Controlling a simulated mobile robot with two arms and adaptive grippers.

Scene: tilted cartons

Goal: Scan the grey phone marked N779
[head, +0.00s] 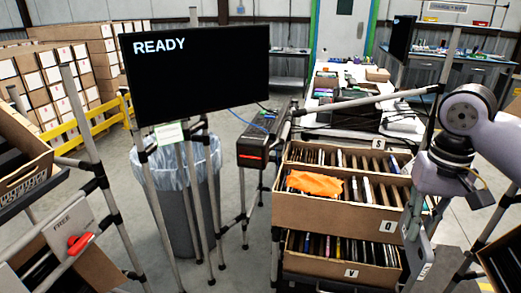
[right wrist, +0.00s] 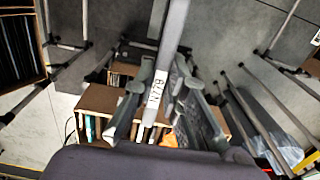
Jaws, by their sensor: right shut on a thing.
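My right gripper (head: 412,228) hangs at the right, beside the front of the tilted cartons. In the right wrist view, its two fingers (right wrist: 160,105) are shut on a grey phone (right wrist: 172,45). The phone's white label (right wrist: 155,88) reads N779. In the head view the held phone (head: 424,270) shows only in part, low at the right. A black box-shaped device (head: 262,135) with a glowing red strip, seemingly the scanner, stands on a post left of the cartons, apart from the phone. A black screen (head: 197,75) reads READY. My left gripper is not in view.
A lined bin (head: 180,200) stands below the screen.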

